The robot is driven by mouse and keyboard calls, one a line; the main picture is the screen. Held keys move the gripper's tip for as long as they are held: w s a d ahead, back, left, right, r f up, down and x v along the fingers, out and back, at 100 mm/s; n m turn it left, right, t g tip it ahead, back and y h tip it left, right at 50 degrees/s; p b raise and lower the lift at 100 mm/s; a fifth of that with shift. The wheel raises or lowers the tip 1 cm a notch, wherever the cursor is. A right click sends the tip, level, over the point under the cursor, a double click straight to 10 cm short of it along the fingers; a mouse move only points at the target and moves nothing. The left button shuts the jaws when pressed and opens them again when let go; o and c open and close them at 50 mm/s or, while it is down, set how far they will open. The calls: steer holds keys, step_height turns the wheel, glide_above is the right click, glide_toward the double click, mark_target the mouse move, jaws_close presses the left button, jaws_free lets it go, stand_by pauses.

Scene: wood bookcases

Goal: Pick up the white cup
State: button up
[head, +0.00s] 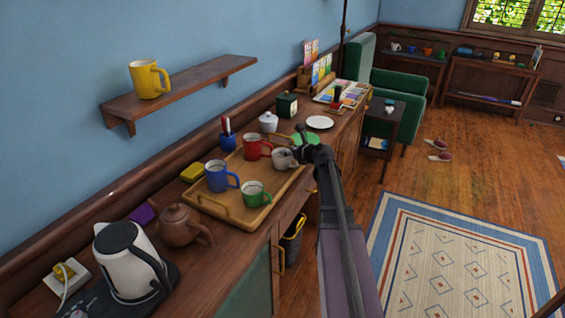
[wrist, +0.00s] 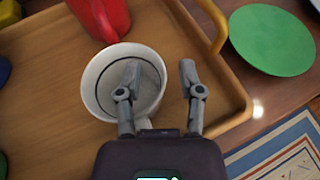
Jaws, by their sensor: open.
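The white cup (head: 283,159) stands upright on the wooden tray, at its right side, partly behind my gripper (head: 302,155) in the head view. In the wrist view the white cup (wrist: 122,84) is seen from above, with its round mouth open. My gripper (wrist: 160,84) is open. Its left finger lies over the cup's mouth and its right finger is outside the rim, over the tray, so the right part of the rim lies between them. I cannot tell how far the fingertips are above the rim. The cup's handle is mostly hidden by the gripper.
The tray (head: 226,212) also holds a red mug (head: 256,147), a blue mug (head: 219,177) and a green mug (head: 255,194). The red mug is close to the white cup. A green plate (wrist: 272,40) lies beyond the tray handle. A teapot (head: 182,226) and kettle (head: 130,258) stand nearer.

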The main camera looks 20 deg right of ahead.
jaws_close()
steer(key=shift+d+r, duration=0.1)
steer(key=shift+r, duration=0.05)
step_height(320, 180, up, 3)
steer(key=p, duration=0.3)
steer(key=s+a+r+p, duration=0.1)
steer(key=s+a+p, duration=0.1)
steer(key=s, duration=1.4)
steer(key=shift+r, duration=0.35)
